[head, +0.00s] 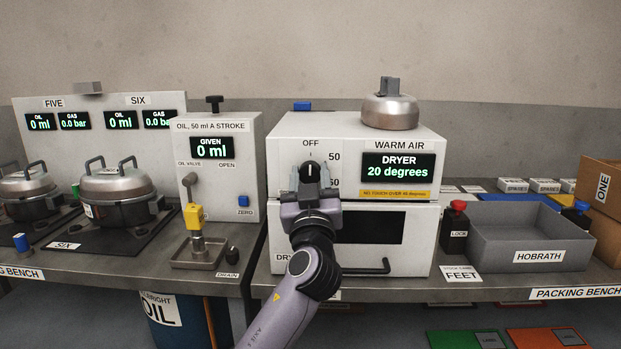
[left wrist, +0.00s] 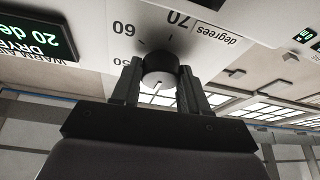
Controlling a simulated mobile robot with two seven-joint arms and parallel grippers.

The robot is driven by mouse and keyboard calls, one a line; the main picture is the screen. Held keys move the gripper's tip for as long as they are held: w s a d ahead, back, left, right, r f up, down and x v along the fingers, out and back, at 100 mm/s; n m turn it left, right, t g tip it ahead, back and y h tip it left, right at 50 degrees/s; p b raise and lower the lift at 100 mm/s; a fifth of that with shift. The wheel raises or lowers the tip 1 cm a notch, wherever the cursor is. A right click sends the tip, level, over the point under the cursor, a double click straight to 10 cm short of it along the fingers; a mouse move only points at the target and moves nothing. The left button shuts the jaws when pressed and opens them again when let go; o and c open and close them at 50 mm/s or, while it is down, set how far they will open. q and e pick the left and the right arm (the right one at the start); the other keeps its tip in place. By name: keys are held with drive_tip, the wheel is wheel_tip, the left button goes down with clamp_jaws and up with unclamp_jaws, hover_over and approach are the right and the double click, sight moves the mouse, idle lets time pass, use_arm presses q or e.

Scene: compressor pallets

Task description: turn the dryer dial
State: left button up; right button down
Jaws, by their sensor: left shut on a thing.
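The dryer (head: 283,155) is a white box on the bench, with a dark window below and a display reading "DRYER 20 degrees". Its black dial (head: 310,171) is on the front left, under the word OFF, with 50 and 60 printed around it. My left gripper (head: 310,190) reaches up to the dial from the front. In the left wrist view the dial (left wrist: 159,80) sits between the two fingers, which are shut on it; the marks 60 and 70 and the word "degrees" show beside it. My right gripper is not in view.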

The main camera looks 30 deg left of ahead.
use_arm(q)
drive_tip(key=m+t+h, duration=0.1)
drive_tip(key=m, duration=0.1)
drive_tip(key=shift+m, duration=0.3)
drive_tip(key=m+h+p, duration=0.1)
drive_tip(key=m, duration=0.1)
drive_tip(key=m+h+p, duration=0.1)
drive_tip(key=m, duration=0.1)
drive_tip(key=shift+a+r+t, duration=0.1)
drive_tip(key=shift+r+t, duration=0.05)
drive_tip(key=shift+t, duration=0.25)
drive_tip(key=m+h+p, duration=0.2)
drive_tip(key=m+p, duration=0.1)
drive_tip(key=shift+m+t, duration=0.3)
drive_tip(key=shift+m, duration=0.1)
drive_tip(key=m+h+p, duration=0.2)
drive_tip(key=m+p, duration=0.1)
drive_tip(key=m, duration=0.1)
drive_tip(key=shift+s+p, duration=0.1)
drive_tip(key=shift+p, duration=0.2)
drive_tip(key=shift+m+h+p, duration=0.6)
drive_tip(key=shift+m+p, duration=0.25)
drive_tip(key=shift+m, duration=0.15)
drive_tip(key=o, duration=1)
drive_tip(key=shift+o, duration=0.2)
